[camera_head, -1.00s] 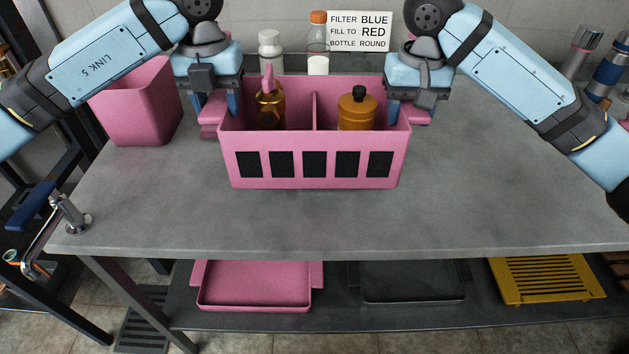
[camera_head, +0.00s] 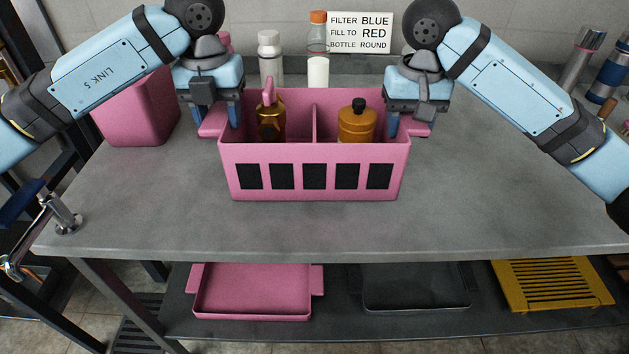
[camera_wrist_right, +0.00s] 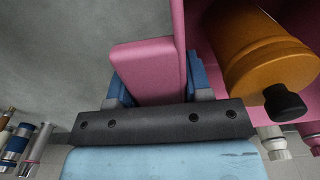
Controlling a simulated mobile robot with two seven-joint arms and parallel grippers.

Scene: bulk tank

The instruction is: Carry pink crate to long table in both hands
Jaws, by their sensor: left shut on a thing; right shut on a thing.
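The pink crate (camera_head: 314,151) is level at the middle of the grey table (camera_head: 480,200), with a row of black panels on its front. I cannot tell whether its base touches the tabletop. A divider splits it in two: a dark amber bottle with a pink top (camera_head: 270,121) is in the left compartment, an orange-brown bottle with a black cap (camera_head: 357,122) in the right. My left gripper (camera_head: 218,122) is shut on the crate's left handle. My right gripper (camera_head: 412,122) is shut on its right handle, which also shows between the fingers in the right wrist view (camera_wrist_right: 150,70).
A pink bin (camera_head: 135,110) stands at the left. White bottles (camera_head: 270,58) and a sign (camera_head: 360,32) are behind the crate. A metal tap (camera_head: 63,215) is at the front left corner. Trays (camera_head: 252,290) lie on the lower shelf. The tabletop in front is clear.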

